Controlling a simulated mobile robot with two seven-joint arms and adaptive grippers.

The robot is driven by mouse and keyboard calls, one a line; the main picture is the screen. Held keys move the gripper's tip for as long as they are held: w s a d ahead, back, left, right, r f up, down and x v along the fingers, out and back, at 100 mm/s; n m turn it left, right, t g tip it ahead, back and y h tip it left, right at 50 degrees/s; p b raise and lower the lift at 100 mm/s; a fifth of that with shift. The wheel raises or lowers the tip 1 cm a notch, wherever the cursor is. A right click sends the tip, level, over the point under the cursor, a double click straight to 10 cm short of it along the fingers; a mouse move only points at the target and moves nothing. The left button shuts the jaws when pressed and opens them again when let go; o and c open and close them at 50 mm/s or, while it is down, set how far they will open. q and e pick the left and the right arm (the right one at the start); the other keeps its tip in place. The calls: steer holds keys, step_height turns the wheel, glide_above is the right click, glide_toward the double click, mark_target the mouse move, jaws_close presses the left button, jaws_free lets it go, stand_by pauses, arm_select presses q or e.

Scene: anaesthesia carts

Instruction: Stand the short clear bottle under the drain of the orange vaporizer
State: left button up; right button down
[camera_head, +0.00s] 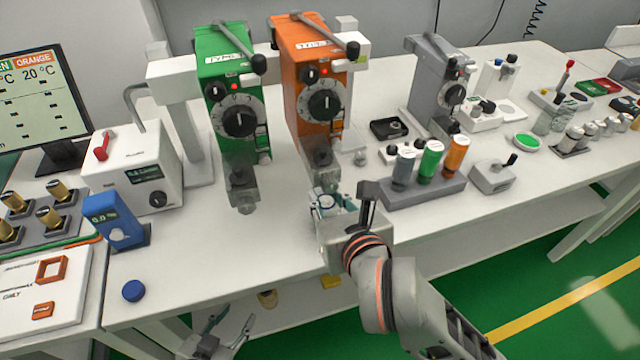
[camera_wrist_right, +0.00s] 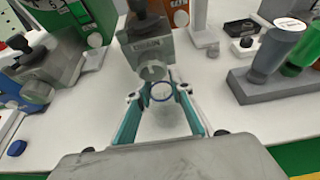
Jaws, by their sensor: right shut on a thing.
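The orange vaporizer (camera_head: 318,72) stands upright at the back, with a grey drain block (camera_head: 322,165) low on its front. The drain also shows in the right wrist view (camera_wrist_right: 152,70), just beyond my fingertips. My right gripper (camera_head: 332,203) is shut on the short clear bottle (camera_wrist_right: 163,108), whose round rim shows between the teal fingers. The bottle is close to the drain's lower end; whether it touches the table or is fully beneath the drain I cannot tell. In the head view the gripper mostly hides it. My left gripper (camera_head: 230,325) is open and empty, below the table's front edge.
A green vaporizer (camera_head: 228,85) with its own drain (camera_head: 243,185) stands to the left. A rack (camera_head: 425,190) of grey, green and orange bottles stands right of my right gripper. A blue device (camera_head: 112,220) and blue cap (camera_head: 133,291) are at left.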

steer(key=w, duration=0.1)
steer(key=w+a, duration=0.1)
steer(key=w, duration=0.1)
steer(key=shift+w, duration=0.3)
steer(key=shift+f, duration=0.25)
arm_select(q)
steer(key=shift+s+f, duration=0.1)
steer(key=shift+f, duration=0.05)
steer(key=shift+f, duration=0.1)
arm_select(e)
steer(key=shift+f, duration=0.1)
steer(key=c, duration=1.8)
jaws_free()
